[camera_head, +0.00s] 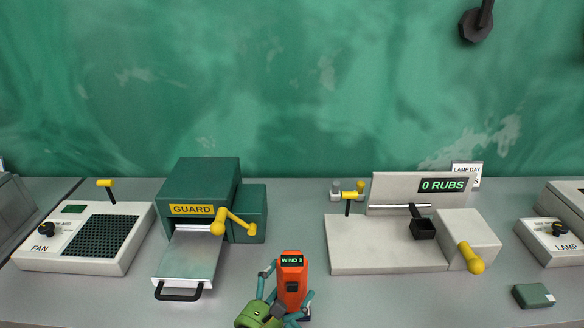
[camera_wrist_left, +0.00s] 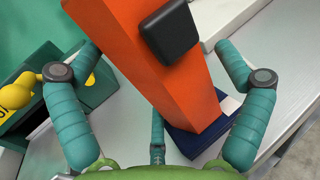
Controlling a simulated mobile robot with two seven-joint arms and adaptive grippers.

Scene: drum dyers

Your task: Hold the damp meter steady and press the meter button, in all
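The damp meter is an upright orange body (camera_head: 291,285) at the front middle of the bench. Its small dark display reads what looks like "WIND 3". In the left wrist view the orange body (camera_wrist_left: 180,85) stands on a dark blue base (camera_wrist_left: 200,138) and carries a black block (camera_wrist_left: 170,32); I cannot tell if that is the button. My left gripper (camera_head: 287,282) has its teal fingers around the meter. In the left wrist view the fingers (camera_wrist_left: 155,65) are spread, with a clear gap on the right; contact on the left is unclear. My right gripper is out of view.
Left stand a fan unit (camera_head: 50,257) and a green guard machine (camera_head: 198,178) with a metal tray (camera_head: 190,255) and yellow crank. Right stand a rubbing machine (camera_head: 375,258) reading "0 RUBS", a lamp unit (camera_head: 550,236) and a small green block (camera_head: 533,295). Bench between is clear.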

